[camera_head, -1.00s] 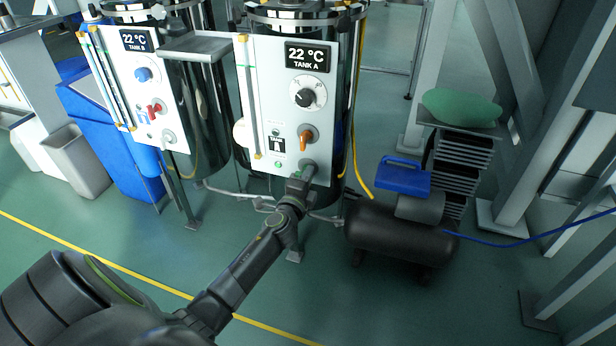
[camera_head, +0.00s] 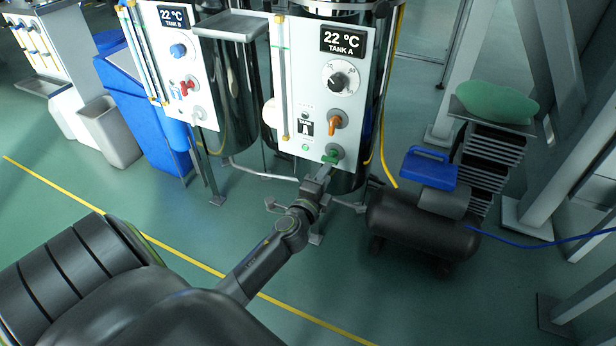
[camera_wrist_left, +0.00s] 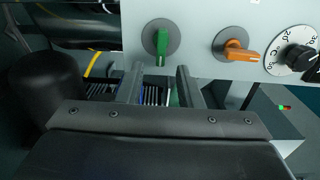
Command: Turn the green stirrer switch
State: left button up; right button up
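The green stirrer switch (camera_head: 332,157) is on a grey disc low on the white Tank A panel (camera_head: 297,75). My left gripper (camera_head: 325,172) is just below and in front of the switch. In the wrist view its two fingers (camera_wrist_left: 161,82) are apart with nothing between them, and their tips end short of the green handle, which lines up with the gap. My right gripper is not in view.
The orange switch (camera_head: 337,119) and black temperature knob (camera_head: 338,81) sit above the green switch. A black compressor (camera_head: 420,226) with a blue top stands right of the tank. A yellow hose (camera_head: 383,160) hangs beside the tank. Open floor lies in front.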

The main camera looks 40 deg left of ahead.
pick_arm(q)
jog(key=v, duration=1.1)
